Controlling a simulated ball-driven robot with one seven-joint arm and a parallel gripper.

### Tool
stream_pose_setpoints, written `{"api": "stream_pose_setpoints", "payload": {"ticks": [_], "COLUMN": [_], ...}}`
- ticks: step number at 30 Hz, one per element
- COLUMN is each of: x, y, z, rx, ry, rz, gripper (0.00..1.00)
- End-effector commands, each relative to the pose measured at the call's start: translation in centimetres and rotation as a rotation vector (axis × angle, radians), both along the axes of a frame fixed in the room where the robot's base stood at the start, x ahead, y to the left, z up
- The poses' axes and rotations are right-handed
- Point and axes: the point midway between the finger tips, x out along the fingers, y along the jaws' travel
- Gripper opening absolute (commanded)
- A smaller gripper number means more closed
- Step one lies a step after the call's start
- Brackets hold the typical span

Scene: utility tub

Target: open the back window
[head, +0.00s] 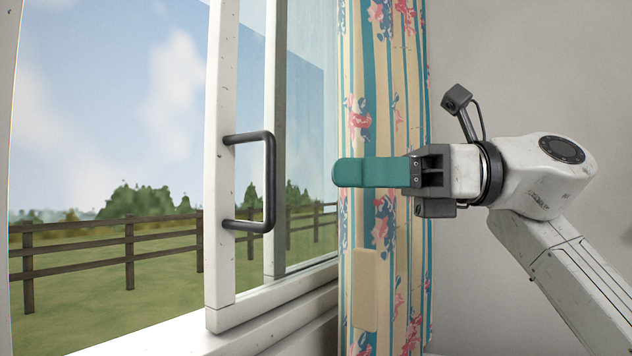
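The window has a white sliding sash (221,200) with a dark handle (269,185) shaped like a squared loop on its edge. To the left of the sash edge there is a wide gap with a clear view of the outdoors, so the window stands open. My gripper (340,172) has teal fingers pointing left, to the right of the handle and apart from it. The fingers are seen side-on and overlap, so whether they are open or shut cannot be told. Nothing shows held in them.
A floral striped curtain (372,60) hangs behind my gripper, with a beige tie band (365,290) low on it. The white sill (170,338) runs below the window. A bare grey wall (540,60) is at right. The space between handle and fingers is clear.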

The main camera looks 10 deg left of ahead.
Motion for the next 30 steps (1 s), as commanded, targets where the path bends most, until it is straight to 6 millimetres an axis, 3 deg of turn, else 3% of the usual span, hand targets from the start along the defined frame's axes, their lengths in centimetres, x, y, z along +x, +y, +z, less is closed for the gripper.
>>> {"api": "stream_pose_setpoints", "payload": {"ticks": [4,13,17,23,30], "x": [0.2,0.3,0.2,0.2,0.3], "y": [-1.1,-1.4,-1.4,-1.4,-1.4], "z": [0.0,0.0,0.4,3.1,6.0], "rx": [0.001,0.0,0.0,0.0,0.0], "ry": [-0.001,-0.001,-0.001,-0.001,-0.001], "rz": [0.0,0.001,0.001,0.001,0.001], "gripper": [0.29,0.29,0.18,0.0,0.0]}}
